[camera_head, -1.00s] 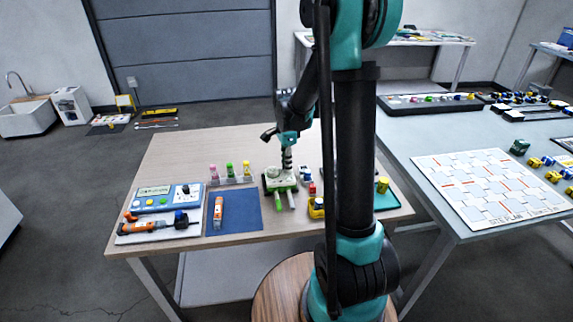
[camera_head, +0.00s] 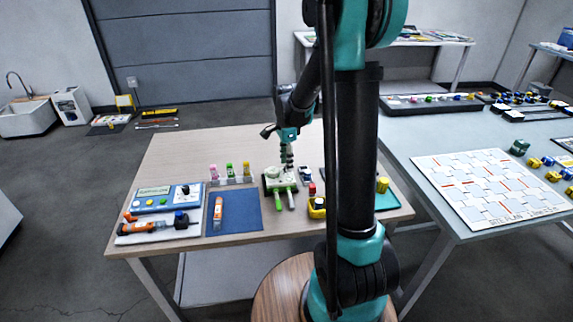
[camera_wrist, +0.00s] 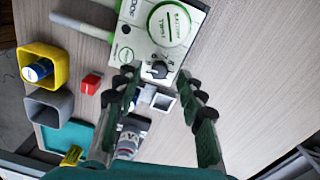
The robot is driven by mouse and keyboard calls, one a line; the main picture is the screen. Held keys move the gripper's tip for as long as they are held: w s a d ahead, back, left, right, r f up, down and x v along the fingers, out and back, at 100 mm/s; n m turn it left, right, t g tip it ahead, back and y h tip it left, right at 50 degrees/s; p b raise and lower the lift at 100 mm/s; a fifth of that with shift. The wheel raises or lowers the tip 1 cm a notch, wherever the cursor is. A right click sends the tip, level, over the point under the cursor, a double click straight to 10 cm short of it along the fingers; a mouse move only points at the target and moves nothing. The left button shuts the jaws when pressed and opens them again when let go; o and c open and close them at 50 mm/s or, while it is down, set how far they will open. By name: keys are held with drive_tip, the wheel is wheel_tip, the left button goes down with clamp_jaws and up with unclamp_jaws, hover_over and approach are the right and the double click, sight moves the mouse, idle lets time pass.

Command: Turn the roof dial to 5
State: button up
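The white device with green trim (camera_wrist: 130,35) lies on the wooden table. In the head view it (camera_head: 271,183) sits near the table's middle, below my gripper (camera_head: 287,160). In the wrist view its top carries a round green-ringed disc (camera_wrist: 170,24) and a small dark-and-white dial (camera_wrist: 158,70) at its near edge. Small digits surround the dial; its exact setting is too small to read. My gripper (camera_wrist: 157,76) has its two dark fingers apart, one on each side of the dial. I cannot tell whether they touch it.
A yellow holder (camera_wrist: 42,66), a grey square holder (camera_wrist: 48,107) and a red block (camera_wrist: 91,83) stand beside the device. Coloured bottles (camera_head: 230,170), a blue mat (camera_head: 240,212) and a blue panel (camera_head: 167,198) lie to the left. The back of the table is clear.

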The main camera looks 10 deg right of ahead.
wheel_tip(320, 180, up, 11)
drive_tip(key=shift+f, duration=0.2)
idle(0.4)
